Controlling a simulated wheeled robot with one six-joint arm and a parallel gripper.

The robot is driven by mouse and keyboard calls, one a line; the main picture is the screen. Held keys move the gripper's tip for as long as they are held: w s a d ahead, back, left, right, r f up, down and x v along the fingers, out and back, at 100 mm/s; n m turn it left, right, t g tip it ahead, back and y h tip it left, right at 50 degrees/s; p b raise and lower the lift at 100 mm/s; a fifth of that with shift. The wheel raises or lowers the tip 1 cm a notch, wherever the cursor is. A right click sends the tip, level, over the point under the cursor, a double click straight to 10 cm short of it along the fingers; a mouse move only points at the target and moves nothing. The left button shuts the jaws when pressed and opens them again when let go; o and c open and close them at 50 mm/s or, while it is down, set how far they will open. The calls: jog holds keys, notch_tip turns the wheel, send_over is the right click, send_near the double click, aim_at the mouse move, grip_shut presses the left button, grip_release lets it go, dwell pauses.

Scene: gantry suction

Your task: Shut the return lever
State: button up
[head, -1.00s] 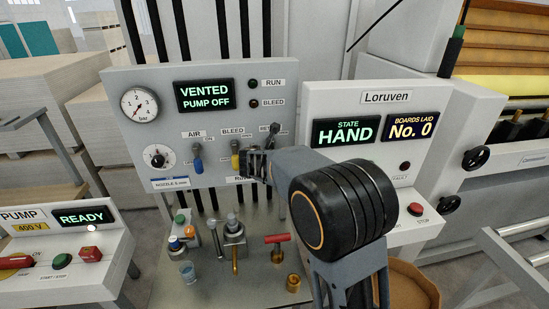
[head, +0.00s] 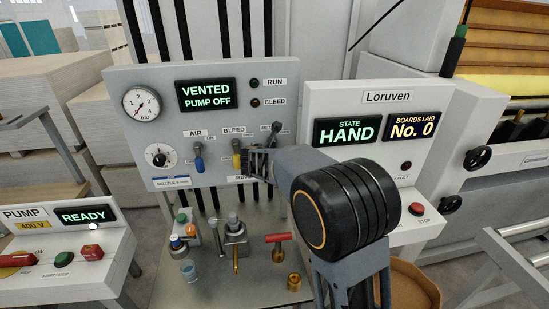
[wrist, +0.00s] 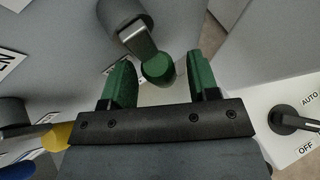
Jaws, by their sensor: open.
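The return lever (wrist: 158,68) shows in the wrist view as a grey pivot with a short arm and a dark green knob. In the head view only its upper part (head: 275,129) shows, under a partly covered label; my gripper and arm hide the rest. My gripper (head: 257,163) is at the panel, just below the pivot. In the wrist view its two green fingertips (wrist: 161,82) are open, one on each side of the knob, with visible gaps. Whether the knob lies fully between the fingers in depth I cannot tell.
The yellow bleed lever (head: 236,154) is close to the left of my gripper, and the blue air lever (head: 198,158) is further left. A rotary AUTO/OFF switch (wrist: 290,119) stands at the right in the wrist view. Fittings stand on the shelf (head: 215,278) below.

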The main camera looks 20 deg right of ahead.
jog(key=b+v, duration=0.1)
jog(key=v, duration=1.2)
jog(key=shift+s+a, duration=0.2)
jog(key=shift+s, duration=0.1)
jog(key=shift+r, duration=0.1)
